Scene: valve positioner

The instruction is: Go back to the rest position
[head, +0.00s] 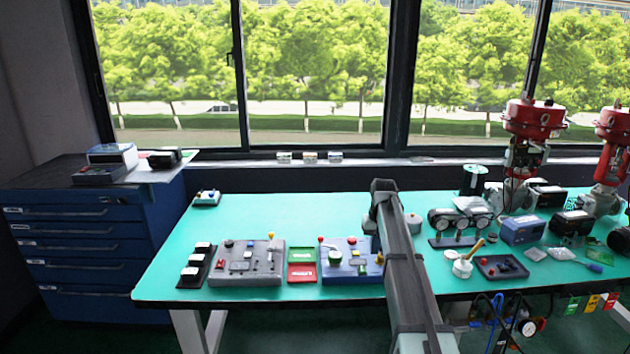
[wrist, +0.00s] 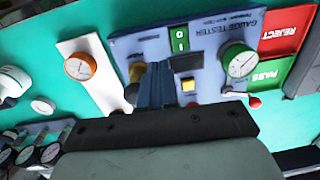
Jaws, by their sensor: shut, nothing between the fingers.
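My gripper (wrist: 155,85) shows in the wrist view with its dark fingers together and nothing between them. It is over the blue gauge tester (wrist: 205,65), and I cannot tell how high above it. The tester carries a green-rimmed gauge (wrist: 240,60) and a small lever with a red knob (wrist: 255,102). An orange-rimmed gauge (wrist: 79,67) lies on a white strip beside the tester. In the head view my arm reaches across the bench and hides the right side of the gauge tester (head: 345,258). My gripper is hidden there behind the arm.
A grey control panel (head: 247,262) and a red and green pad (head: 301,265) stand left of the tester. Gauges, a small tray (head: 502,268) and red-topped valves (head: 535,118) crowd the right. A blue cabinet (head: 90,245) stands left.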

